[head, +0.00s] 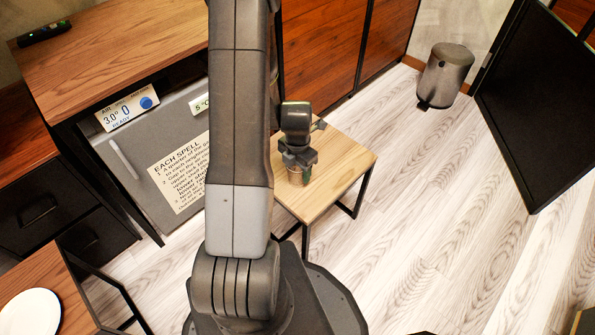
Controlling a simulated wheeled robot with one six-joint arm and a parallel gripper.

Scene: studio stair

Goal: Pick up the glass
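A small brownish, see-through vessel, which looks like the glass (299,177), stands on the small wooden table (340,165) near the middle of the head view. My gripper (298,161) points down right over it, and the gripper's dark body hides the glass's top. Whether the fingers touch the glass or are apart from it is too small to tell.
A small fridge (137,122) with a text sheet stands left of my arm under a wooden counter (110,45). A white plate (30,312) lies on another table at lower left. A metal bin (447,72) and a large black panel (535,100) stand at right. The floor (430,220) between is clear.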

